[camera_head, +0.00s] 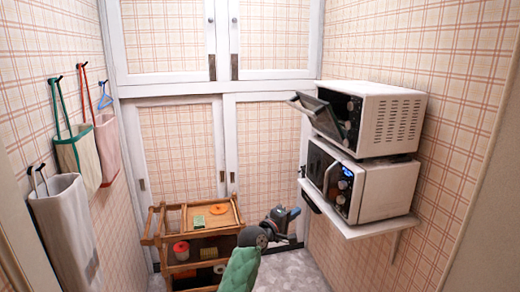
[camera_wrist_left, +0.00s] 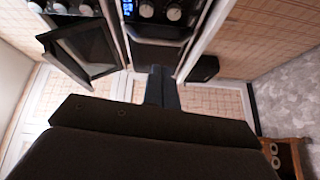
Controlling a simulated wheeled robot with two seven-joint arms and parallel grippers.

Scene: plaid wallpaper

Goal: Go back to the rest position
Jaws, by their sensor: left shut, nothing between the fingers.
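My left gripper (camera_head: 290,213) is in the lower middle of the head view, at the end of my arm with its green sleeve. It is shut and empty, between the wooden cart and the wall shelf. In the left wrist view its dark fingers (camera_wrist_left: 161,85) are together and point toward the lower microwave's front. The upper oven (camera_head: 385,118) has its door (camera_head: 318,115) swung down open. The lower microwave (camera_head: 375,188) has a lit blue display, and its door looks shut. My right gripper is not in view.
A wooden cart (camera_head: 158,240) with several small items stands left of my gripper. The white wall shelf (camera_head: 365,229) holds the microwave at the right. Bags (camera_head: 70,220) hang on the left wall. White cupboards (camera_head: 170,145) close the back. Grey floor (camera_head: 290,275) shows free at the front.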

